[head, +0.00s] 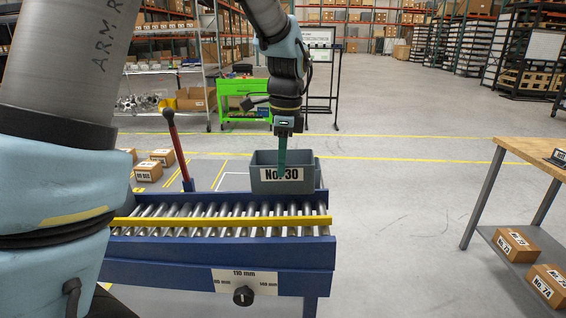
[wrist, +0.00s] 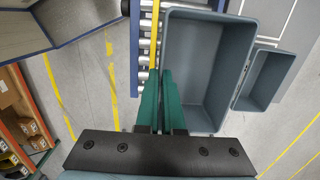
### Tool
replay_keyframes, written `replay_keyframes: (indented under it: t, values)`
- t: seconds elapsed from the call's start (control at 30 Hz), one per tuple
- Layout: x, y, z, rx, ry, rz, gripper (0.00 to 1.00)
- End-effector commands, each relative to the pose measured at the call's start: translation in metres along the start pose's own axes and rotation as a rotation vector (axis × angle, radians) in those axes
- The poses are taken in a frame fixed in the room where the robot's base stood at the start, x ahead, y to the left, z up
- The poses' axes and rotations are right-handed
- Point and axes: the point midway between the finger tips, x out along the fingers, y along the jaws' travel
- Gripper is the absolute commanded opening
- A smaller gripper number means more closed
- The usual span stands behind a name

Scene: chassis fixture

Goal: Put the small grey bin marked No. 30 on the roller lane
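The grey bin marked No. 30 (head: 265,184) is upright at the right end of the roller lane (head: 200,228). In the head view, a strip of blue rail shows below its label. In the wrist view, the open, empty bin (wrist: 207,60) overlaps the rollers (wrist: 144,45); whether it touches them is unclear. My gripper (head: 281,172) is at the bin's near wall, one green finger outside it over the label. In the wrist view, my gripper (wrist: 160,75) has its fingers close together, pinching that wall.
A second grey container (wrist: 268,80) shows beside the bin in the wrist view. A red post (head: 178,148) stands behind the lane's left part. A wooden table (head: 545,155) with boxes below is at the right.

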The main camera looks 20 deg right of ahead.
Motion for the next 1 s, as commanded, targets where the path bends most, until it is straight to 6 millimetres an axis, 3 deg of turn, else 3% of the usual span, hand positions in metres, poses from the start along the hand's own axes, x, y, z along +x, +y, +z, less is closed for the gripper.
replay_keyframes:
  t: [0.5, 1.0]
  values:
    - [0.045, 0.000, -0.003, 0.000, -0.001, 0.001, 0.00]
    - [0.051, 0.000, -0.003, 0.000, 0.000, -0.001, 0.00]
